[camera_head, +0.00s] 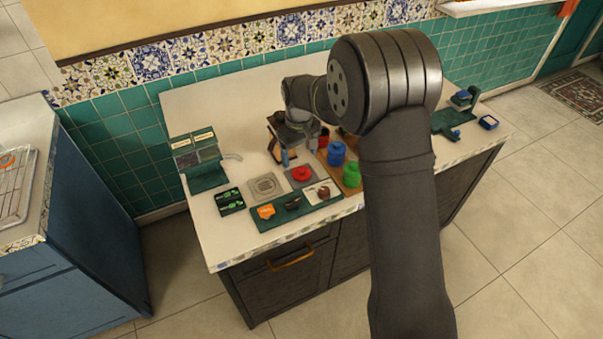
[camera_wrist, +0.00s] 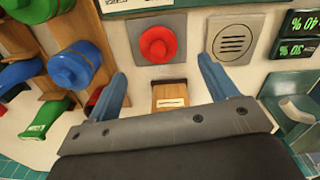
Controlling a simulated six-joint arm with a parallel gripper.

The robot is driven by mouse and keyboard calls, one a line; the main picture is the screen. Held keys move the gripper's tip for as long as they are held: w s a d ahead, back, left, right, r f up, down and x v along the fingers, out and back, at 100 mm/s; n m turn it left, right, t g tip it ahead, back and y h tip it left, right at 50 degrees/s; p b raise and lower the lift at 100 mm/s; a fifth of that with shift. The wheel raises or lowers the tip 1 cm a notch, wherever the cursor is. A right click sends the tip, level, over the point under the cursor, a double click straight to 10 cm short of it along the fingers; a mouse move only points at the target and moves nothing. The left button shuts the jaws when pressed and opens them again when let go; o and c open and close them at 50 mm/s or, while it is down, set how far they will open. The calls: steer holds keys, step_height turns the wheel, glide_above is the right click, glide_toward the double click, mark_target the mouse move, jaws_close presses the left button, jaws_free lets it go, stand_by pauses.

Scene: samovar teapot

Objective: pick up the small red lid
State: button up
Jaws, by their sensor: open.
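The small red lid (camera_head: 302,174) is round with a knob on top and lies on a grey square pad (camera_head: 291,183) on the counter. In the wrist view the lid (camera_wrist: 157,45) is near the top centre, just beyond the fingertips. My gripper (camera_wrist: 163,72) is open and empty, with blue fingers apart on either side below the lid. In the head view my gripper (camera_head: 291,158) is behind the lid, nearer the wall, and partly hidden by my arm. A wooden piece with a white label (camera_wrist: 170,95) shows between the fingers.
A blue-topped item (camera_head: 337,153) and a green one (camera_head: 352,175) stand right of the lid on a wooden rack. A grille plate (camera_head: 265,187) lies to its left. A dark green tray (camera_head: 264,224) is in front. A green dispenser (camera_head: 205,179) stands at the left.

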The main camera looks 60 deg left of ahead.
mark_target(301, 169)
steer(key=shift+w+f, duration=0.2)
steer(key=shift+f, duration=3.15)
steer(key=shift+d, duration=0.1)
steer(key=c, duration=1.1)
